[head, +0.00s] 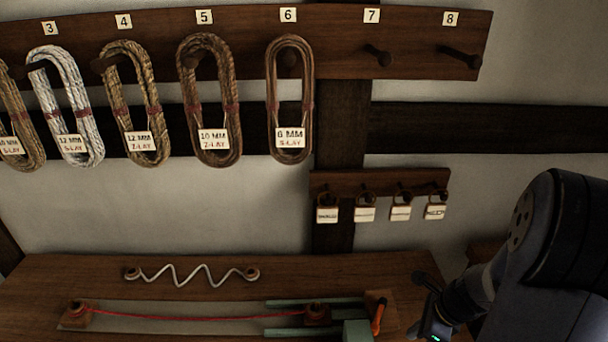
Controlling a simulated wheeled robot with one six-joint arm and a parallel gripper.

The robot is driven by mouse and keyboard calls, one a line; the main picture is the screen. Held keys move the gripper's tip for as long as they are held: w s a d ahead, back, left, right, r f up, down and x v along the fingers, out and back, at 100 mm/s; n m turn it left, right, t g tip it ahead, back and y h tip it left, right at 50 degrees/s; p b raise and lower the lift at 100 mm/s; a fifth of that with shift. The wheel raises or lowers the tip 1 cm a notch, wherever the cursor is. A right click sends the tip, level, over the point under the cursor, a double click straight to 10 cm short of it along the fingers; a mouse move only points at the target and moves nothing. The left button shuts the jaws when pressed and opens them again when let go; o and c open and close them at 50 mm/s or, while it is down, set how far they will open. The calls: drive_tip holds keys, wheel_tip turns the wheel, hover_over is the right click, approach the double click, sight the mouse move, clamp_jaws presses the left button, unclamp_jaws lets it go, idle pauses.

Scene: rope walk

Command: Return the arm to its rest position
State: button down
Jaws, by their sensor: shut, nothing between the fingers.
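My arm (560,240) comes in at the lower right, dark and bent, with its wrist (468,300) low over the right end of the wooden bench. My gripper (414,330) is partly in view at the bottom edge, beside a small green light. It is shut and holds nothing that I can see. Part of it is cut off by the picture's edge.
Rope coils (290,100) with tags hang on a numbered peg rail (420,40); pegs 7 and 8 are bare. Small tags hang on a lower rack (380,180). The bench (50,275) holds a zigzag cord (190,275), a red strand (190,316) and an orange-handled lever (377,318).

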drive_tip(key=w+d+n, duration=0.1)
drive_tip(key=d+n+g, duration=0.1)
drive_tip(key=n, duration=0.1)
drive_tip(key=shift+w+d, duration=0.15)
drive_tip(key=shift+w, duration=0.2)
drive_tip(key=d, duration=0.1)
drive_tip(key=s+d+b, duration=0.1)
drive_tip(key=d, duration=0.1)
drive_tip(key=shift+r, duration=0.1)
drive_tip(key=shift+s+d+r, duration=0.1)
drive_tip(key=shift+d+r, duration=0.15)
drive_tip(key=shift+d, duration=0.2)
drive_tip(key=shift+a+r, duration=0.1)
